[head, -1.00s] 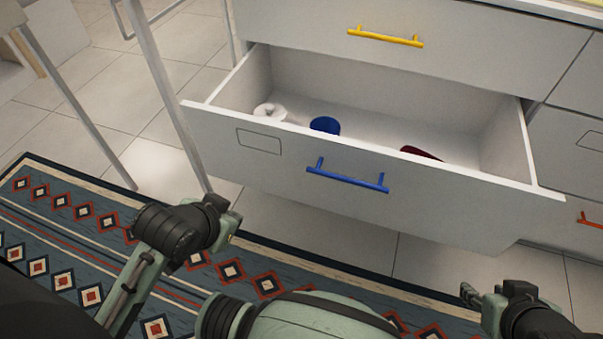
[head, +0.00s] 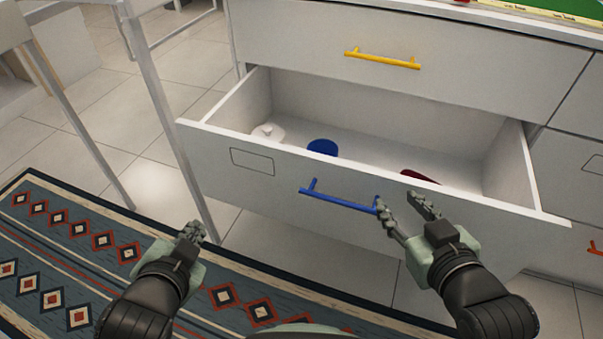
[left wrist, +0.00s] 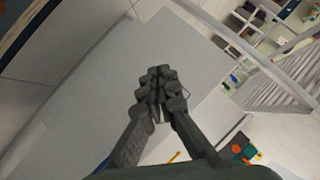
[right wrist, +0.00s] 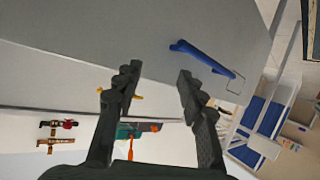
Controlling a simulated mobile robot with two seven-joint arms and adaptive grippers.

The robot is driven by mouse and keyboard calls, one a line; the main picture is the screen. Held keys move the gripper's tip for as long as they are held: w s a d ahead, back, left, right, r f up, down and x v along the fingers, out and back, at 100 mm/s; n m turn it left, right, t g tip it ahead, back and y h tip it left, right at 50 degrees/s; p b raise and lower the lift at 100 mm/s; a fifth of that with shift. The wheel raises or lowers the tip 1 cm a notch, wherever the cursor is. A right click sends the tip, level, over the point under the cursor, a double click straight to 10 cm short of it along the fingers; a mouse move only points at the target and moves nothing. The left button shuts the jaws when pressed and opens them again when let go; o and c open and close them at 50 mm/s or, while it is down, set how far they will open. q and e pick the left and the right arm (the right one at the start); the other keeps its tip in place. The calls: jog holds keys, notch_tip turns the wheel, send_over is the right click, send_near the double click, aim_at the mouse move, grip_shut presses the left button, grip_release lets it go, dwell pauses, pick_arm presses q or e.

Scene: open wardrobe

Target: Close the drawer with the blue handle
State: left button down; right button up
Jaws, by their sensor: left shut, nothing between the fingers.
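The drawer (head: 430,218) with the blue handle (head: 338,197) is pulled out from the white cabinet. Inside it lie a white round item (head: 268,132), a blue item (head: 322,147) and a dark red item (head: 420,176). My right gripper (head: 407,203) is open and empty in front of the drawer face, just right of the blue handle. The handle also shows between and beyond its fingers in the right wrist view (right wrist: 203,57). My left gripper (head: 191,233) is shut and empty, in front of and below the drawer's left end. Its closed fingertips show in the left wrist view (left wrist: 160,85).
A closed drawer with a yellow handle (head: 382,59) is above the open one. A drawer with a red-orange handle (head: 594,247) is at the right edge. White metal legs (head: 172,130) stand left of the cabinet. A patterned rug (head: 75,255) covers the floor at lower left.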

pick_arm(q)
jog(key=w+d+r+m+t+h+b, duration=0.1)
jog(key=d+r+m+t+b, duration=0.1)
jog(key=d+m+t, duration=0.15)
pick_arm(e)
jog(key=s+a+r+t+y+b, duration=0.1)
jog(key=s+a+r+t+y, duration=0.3)
jog(key=r, duration=0.6)
jog(key=w+a+r+t+y+b, duration=0.1)
jog(key=a+r+t+y+b, duration=0.1)
jog(key=r+t, duration=0.6)
pick_arm(q)
jog(key=m+t+h+p, duration=0.25)
jog(key=m+h, duration=0.35)
jog(key=m, duration=0.5)
send_near(313, 159)
jog(key=x, duration=0.5)
jog(key=shift+w, duration=0.3)
jog(key=shift+w+d, duration=0.25)
jog(key=shift+w, duration=0.35)
pick_arm(e)
jog(key=shift+w+a+f+g+h, duration=0.25)
jog(key=shift+f+g, duration=0.25)
jog(key=shift+g, duration=0.3)
jog(key=shift+w+a+f+g+h, duration=0.15)
jog(key=shift+w+f+g, duration=0.15)
jog(key=shift+f+g, duration=0.35)
jog(key=shift+w+a+f+g+h, duration=0.15)
jog(key=shift+w+f+g+h, duration=0.15)
jog(key=shift+g, duration=0.65)
